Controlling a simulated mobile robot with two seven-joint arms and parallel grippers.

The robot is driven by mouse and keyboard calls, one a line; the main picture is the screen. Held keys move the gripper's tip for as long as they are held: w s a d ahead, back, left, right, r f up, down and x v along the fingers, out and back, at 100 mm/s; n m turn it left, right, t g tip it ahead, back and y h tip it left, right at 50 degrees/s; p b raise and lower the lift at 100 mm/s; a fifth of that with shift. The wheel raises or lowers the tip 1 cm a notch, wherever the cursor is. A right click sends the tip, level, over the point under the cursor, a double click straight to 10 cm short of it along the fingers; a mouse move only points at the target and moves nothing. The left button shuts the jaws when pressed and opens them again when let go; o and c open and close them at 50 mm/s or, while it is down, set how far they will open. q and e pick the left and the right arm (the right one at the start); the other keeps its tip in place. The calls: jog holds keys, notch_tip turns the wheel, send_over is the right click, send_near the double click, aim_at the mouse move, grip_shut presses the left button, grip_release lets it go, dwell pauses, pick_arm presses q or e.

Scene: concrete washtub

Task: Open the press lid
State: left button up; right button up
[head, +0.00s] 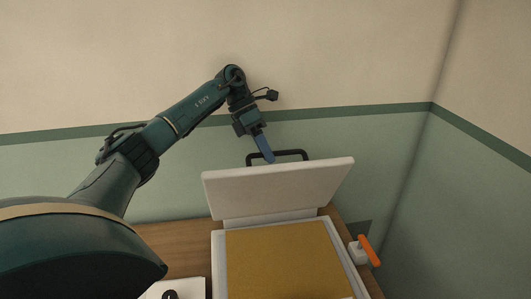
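The press is on the wooden table in the lower middle of the head view. Its white lid (278,187) stands raised and tilted up at the back of the press. The dark handle (292,153) shows above the lid's upper edge. The press base (219,262) lies open with a flat mustard-yellow surface (285,262) exposed. My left gripper (267,153) reaches down from above, with its blue fingers at the handle's left part. The fingers overlap edge-on, so their opening and any contact with the handle are unclear. My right gripper is out of view.
An orange lever (369,250) on a white mount is at the right side of the press. A white item with a dark knob (170,294) is at the bottom left. Green and beige walls close in behind and to the right. Bare wooden table (175,245) shows to the left.

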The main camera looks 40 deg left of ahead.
pick_arm(q)
notch_tip(320, 180, up, 10)
jog(key=shift+f+b, duration=0.25)
jog(key=shift+b, duration=0.2)
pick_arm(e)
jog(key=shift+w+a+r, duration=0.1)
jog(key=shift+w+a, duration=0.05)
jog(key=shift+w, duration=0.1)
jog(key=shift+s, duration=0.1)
